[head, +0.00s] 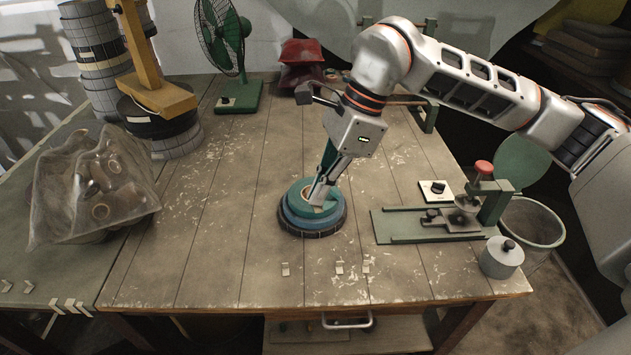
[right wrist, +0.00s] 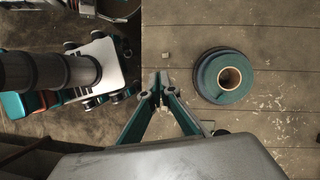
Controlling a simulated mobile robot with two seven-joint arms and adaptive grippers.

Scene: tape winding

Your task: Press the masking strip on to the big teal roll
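The big teal roll (head: 298,217) stands on a dark round base on the workbench. In the right wrist view the roll (right wrist: 237,92) shows a tan core with a dark hole. My right gripper (head: 318,200) overlaps the roll in the head view and hides part of its top. In the right wrist view its fingertips (right wrist: 160,79) are together, beside the roll and apart from it in the picture. I see no strip clearly between them. My left gripper is out of view.
A green tool with a red knob (head: 484,168) stands at the right, with a lidded metal pot (head: 502,258) near the bench edge. A green fan (head: 239,94) stands at the back. A clear bag of rolls (head: 95,187) sits left. The bench's left middle is clear.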

